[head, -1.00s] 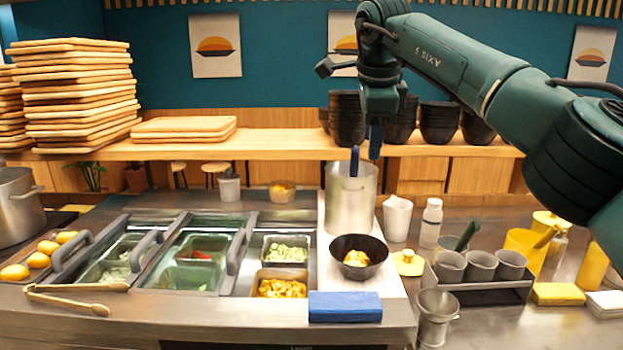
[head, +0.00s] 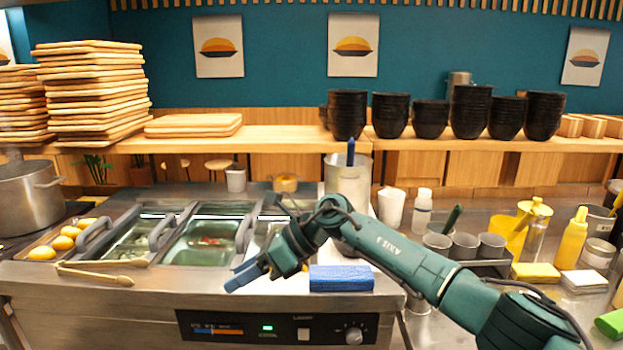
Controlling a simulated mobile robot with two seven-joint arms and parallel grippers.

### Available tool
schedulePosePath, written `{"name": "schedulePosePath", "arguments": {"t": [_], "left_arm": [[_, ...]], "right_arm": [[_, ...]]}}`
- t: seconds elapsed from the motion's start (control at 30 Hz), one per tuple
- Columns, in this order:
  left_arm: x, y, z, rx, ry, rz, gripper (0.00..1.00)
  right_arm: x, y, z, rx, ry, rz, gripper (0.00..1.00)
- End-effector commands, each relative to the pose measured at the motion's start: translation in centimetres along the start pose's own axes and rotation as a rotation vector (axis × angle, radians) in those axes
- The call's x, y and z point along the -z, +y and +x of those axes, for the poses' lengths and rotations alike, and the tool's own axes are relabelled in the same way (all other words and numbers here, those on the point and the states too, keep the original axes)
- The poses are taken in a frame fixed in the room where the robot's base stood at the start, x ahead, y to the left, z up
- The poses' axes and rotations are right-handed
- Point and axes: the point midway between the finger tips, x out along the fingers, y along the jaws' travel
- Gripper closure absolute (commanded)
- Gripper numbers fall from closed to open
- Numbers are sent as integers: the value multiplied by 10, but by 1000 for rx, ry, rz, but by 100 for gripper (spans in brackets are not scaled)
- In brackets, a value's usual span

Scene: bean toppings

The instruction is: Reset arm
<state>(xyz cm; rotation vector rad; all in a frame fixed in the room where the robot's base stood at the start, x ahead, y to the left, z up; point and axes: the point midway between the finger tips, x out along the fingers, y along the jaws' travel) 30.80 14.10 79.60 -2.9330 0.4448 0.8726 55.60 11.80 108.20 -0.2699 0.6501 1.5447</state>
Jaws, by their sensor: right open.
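My right arm comes in from the lower right and reaches across the front of the counter. My right gripper (head: 243,275) is open and empty, with its blue fingertips pointing left and down. It is over the counter's front edge, in front of the food wells and left of the blue block (head: 341,278). My left gripper is not in view.
The tall metal pot (head: 347,178), with a blue handle in it, stands behind my right arm. The wooden tongs (head: 95,277) lie at the left front. Grey cups (head: 465,246) and a yellow sponge (head: 536,272) are at the right. Stacked black bowls (head: 390,115) line the back shelf.

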Motion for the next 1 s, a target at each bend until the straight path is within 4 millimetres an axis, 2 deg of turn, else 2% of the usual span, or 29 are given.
{"name": "schedulePosePath", "arguments": {"t": [0.03, 0.1, 0.2, 0.37, 0.47, 0.57, 0.73, 0.87, 0.9, 0.93, 0.97, 1.0], "left_arm": [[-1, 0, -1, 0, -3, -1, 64], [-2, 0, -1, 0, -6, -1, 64], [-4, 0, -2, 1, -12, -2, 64], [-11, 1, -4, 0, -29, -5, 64], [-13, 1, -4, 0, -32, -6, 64], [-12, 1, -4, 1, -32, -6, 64], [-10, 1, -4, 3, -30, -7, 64], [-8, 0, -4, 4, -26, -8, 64], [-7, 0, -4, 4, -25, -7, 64], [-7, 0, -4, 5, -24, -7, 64], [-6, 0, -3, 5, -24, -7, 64], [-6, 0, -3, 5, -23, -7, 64]], "right_arm": [[6, 14, 20, -63, -121, 100, 57], [6, 30, 35, -132, -285, 246, 57], [9, 45, 44, -220, -509, 481, 57], [30, 49, 34, -329, -841, 901, 57], [60, 44, 21, -379, -1031, 1184, 57], [102, 38, 7, -415, -1208, 1474, 57], [199, 41, -12, -439, -1484, 1976, 57], [284, 65, -23, -426, -1673, 2352, 57], [309, 76, -25, -414, -1726, 2463, 57], [326, 84, -27, -406, -1762, 2540, 57], [343, 94, -28, 382, 1735, -2524, 57], [362, 107, -30, 345, 1670, -2457, 57]]}}
